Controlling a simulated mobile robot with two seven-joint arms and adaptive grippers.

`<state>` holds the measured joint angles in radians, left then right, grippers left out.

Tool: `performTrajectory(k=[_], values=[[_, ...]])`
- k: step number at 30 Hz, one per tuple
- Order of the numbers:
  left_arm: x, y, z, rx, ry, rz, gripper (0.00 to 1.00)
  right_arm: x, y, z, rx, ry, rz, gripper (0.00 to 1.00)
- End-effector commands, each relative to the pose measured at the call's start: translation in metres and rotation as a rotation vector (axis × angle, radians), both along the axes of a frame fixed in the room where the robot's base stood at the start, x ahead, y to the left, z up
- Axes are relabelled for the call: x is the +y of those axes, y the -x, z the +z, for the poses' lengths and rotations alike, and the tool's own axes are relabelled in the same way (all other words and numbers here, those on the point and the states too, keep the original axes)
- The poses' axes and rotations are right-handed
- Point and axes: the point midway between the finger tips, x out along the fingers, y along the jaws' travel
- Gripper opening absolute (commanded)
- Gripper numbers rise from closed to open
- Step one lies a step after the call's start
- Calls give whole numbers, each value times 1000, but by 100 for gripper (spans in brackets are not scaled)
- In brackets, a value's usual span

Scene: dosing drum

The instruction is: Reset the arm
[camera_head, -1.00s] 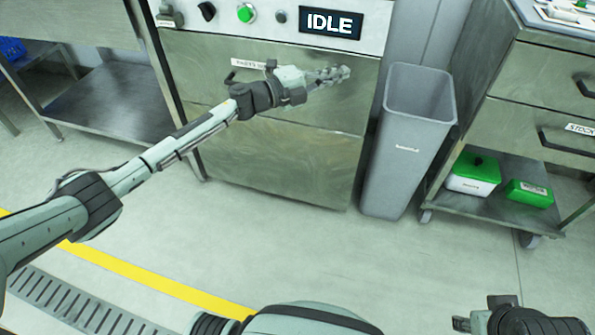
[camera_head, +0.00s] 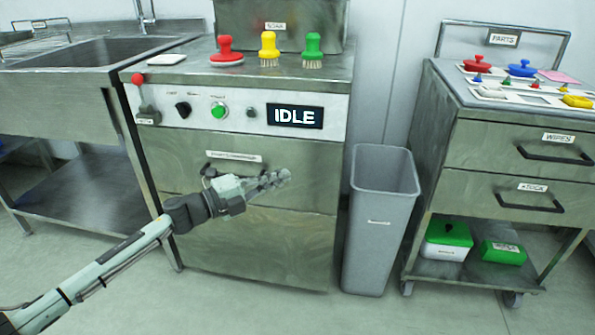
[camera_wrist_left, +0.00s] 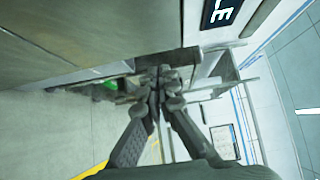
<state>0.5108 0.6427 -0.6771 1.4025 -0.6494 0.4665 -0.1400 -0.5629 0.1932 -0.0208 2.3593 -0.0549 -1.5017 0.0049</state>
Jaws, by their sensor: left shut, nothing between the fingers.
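My left arm comes in from the lower left in the head view. Its gripper (camera_head: 274,181) is shut and empty, in front of the steel machine's drawer front (camera_head: 240,240), just right of the drawer's handle and label. In the left wrist view the fingers (camera_wrist_left: 158,85) are together with nothing between them. The machine's panel carries a display reading IDLE (camera_head: 295,116), a green button (camera_head: 218,110), a dark knob (camera_head: 183,109) and a red-topped lever (camera_head: 138,80). My right gripper is not in view now.
A grey bin (camera_head: 380,225) stands right of the machine. A parts cart (camera_head: 480,180) with drawers is further right. Red, yellow and green brushes (camera_head: 227,50) stand on the machine top. A sink (camera_head: 90,50) is at the left. The floor in front is clear.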

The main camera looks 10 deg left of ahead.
Motion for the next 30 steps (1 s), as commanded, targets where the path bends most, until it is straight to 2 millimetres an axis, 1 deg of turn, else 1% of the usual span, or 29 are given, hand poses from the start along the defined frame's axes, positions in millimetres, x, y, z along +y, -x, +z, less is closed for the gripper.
performTrajectory(k=[2, 6, 8, 11, 12, 14, 17, 18, 20, 21, 23, 24, 26, 27, 29, 30], values=[[11, 9, 0, 1, -1, 0, 0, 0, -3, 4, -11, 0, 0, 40], [21, 19, 0, 0, 0, -2, 0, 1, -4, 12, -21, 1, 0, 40], [23, 21, 0, 4, 8, 5, 0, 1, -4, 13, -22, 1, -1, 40], [23, 22, -3, 42, 67, 71, 0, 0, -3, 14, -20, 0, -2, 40], [24, 21, -6, 76, 114, 125, 0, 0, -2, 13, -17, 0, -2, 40], [30, 22, -16, 150, 201, 241, 0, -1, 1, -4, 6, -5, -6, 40], [56, 34, -50, 341, 373, 499, 0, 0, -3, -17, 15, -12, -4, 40], [70, 46, -71, 437, 438, 616, 0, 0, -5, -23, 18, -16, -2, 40], [92, 70, -104, 580, 518, 781, 0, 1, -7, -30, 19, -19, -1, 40], [104, 89, -124, 668, 557, 877, 0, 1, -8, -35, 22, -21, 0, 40], [120, 121, -154, 795, 603, 1012, 0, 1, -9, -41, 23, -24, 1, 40], [129, 145, -172, 877, 627, 1094, 0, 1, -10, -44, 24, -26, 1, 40], [138, 183, -197, 997, 653, 1209, 0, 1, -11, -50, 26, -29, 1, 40], [144, 209, -211, 1071, 667, 1281, 0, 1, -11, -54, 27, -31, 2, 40], [149, 247, -228, 1177, 679, 1379, 0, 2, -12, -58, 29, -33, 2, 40], [151, 270, -237, 1239, 683, 1436, 0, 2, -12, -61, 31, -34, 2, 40]])
